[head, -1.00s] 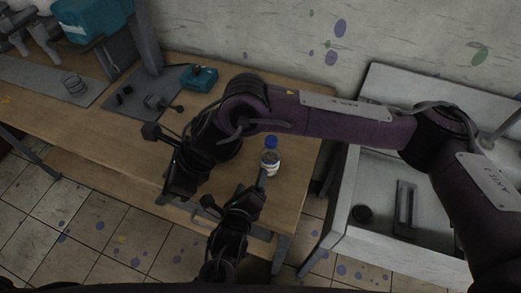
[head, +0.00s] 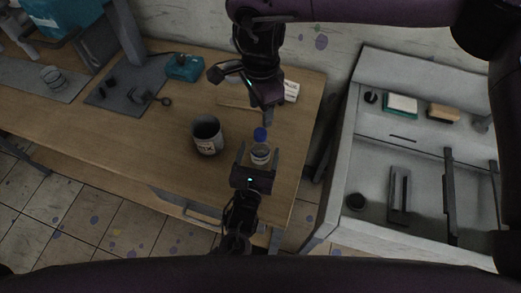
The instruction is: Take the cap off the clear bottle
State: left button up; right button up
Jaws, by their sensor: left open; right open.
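The clear bottle (head: 261,153) stands upright near the right end of the wooden table, with its blue cap (head: 260,134) on top. My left gripper (head: 258,158) is open, with one finger on each side of the bottle's body; whether the fingers touch it I cannot tell. My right gripper (head: 254,112) is open above and just behind the cap, pointing down, and looks apart from it.
A small white box (head: 291,91) lies behind. A teal device (head: 184,67) and a grey mat (head: 125,85) are at the back left.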

pick_arm(q)
jog(key=shift+x, duration=0.8)
pick_arm(e)
jog(key=shift+s, duration=0.1)
